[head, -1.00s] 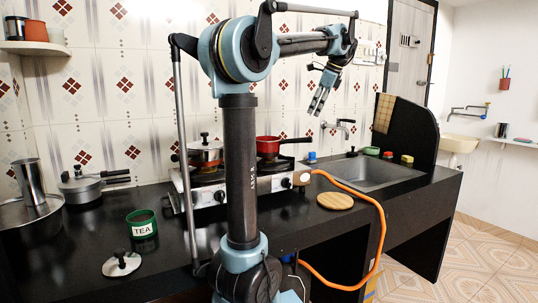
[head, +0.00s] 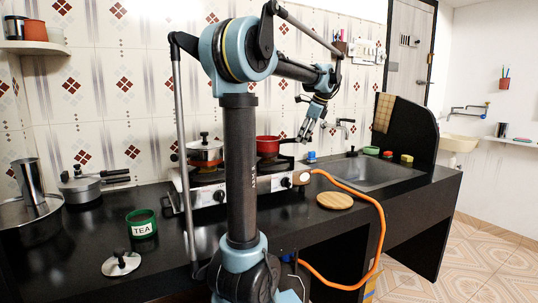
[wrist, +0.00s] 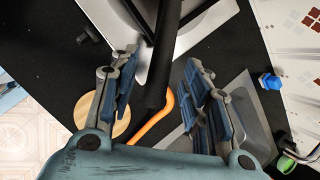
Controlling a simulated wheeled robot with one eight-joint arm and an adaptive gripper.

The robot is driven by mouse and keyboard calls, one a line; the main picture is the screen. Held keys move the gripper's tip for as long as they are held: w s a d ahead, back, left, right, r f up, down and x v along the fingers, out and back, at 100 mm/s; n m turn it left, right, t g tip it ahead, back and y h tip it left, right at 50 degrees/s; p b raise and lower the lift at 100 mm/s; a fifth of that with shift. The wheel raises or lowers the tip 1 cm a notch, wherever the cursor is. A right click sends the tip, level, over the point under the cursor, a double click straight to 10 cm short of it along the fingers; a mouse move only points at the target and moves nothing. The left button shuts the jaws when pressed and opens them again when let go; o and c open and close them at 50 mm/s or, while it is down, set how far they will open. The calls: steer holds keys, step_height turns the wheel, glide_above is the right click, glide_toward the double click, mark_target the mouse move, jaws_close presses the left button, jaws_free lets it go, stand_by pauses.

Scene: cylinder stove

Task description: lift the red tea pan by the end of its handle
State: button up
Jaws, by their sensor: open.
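The red tea pan (head: 267,146) sits on the right burner of the stove (head: 230,188), its dark handle (head: 286,140) pointing right. My gripper (head: 304,139) is at the handle's end in the head view, pointing down. In the wrist view the black handle (wrist: 166,48) runs down from the top edge between the spread fingers of my gripper (wrist: 158,72). The fingers are open, with a gap showing on each side of the handle. The pan's red body is out of the wrist view. I cannot tell the exact height of the fingers against the handle.
A lidded pot (head: 205,152) stands on the left burner. An orange hose (head: 372,202) curves past a round wooden board (head: 334,201). The sink (head: 365,172) lies to the right, with a blue item (head: 311,156) at its left back. The tap (head: 340,124) rises behind it.

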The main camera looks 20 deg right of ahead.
steer(key=shift+x, duration=1.5)
jaws_close()
